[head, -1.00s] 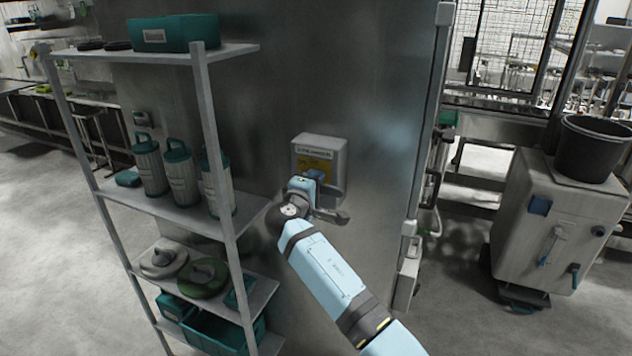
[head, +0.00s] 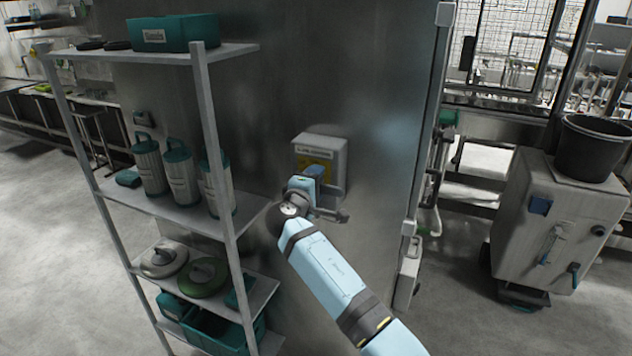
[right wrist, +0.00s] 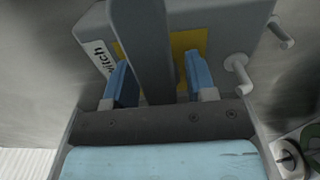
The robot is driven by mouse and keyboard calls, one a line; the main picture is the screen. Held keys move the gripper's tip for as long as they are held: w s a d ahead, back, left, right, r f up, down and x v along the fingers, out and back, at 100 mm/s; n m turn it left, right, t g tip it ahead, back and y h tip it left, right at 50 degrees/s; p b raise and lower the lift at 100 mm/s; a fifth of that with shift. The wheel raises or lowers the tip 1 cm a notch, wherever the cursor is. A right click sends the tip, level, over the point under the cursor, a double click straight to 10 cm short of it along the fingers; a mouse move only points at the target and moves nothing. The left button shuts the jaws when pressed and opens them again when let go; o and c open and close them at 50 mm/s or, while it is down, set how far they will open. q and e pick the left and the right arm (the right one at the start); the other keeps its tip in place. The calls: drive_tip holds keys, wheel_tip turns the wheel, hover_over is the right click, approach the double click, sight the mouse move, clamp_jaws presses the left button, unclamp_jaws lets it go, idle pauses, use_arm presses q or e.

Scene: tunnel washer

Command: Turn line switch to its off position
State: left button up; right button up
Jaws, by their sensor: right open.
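The line switch is a grey box (head: 320,145) with a white label and a yellow plate (head: 309,158), mounted on the metal wall. In the right wrist view its label (right wrist: 98,58) is partly readable as "witch", and the yellow plate (right wrist: 187,43) shows behind a thick dark grey handle bar (right wrist: 145,45). My right gripper (head: 317,172) is at the front of the box. Its two blue-padded fingers (right wrist: 160,83) are open on either side of the bar, with visible gaps. The handle is mostly hidden in the head view. My left gripper is not in view.
A shelf rack (head: 215,140) with canisters (head: 180,175) and bins stands close on the left of my right arm. Grey pegs (right wrist: 238,72) stick out beside the switch in the right wrist view. A grey cabinet with a black bucket (head: 592,150) stands at right.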

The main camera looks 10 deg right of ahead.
drive_tip(key=b+v, duration=0.3)
drive_tip(key=v, duration=1)
drive_tip(key=shift+s+a, duration=0.25)
drive_tip(key=shift+s, duration=0.05)
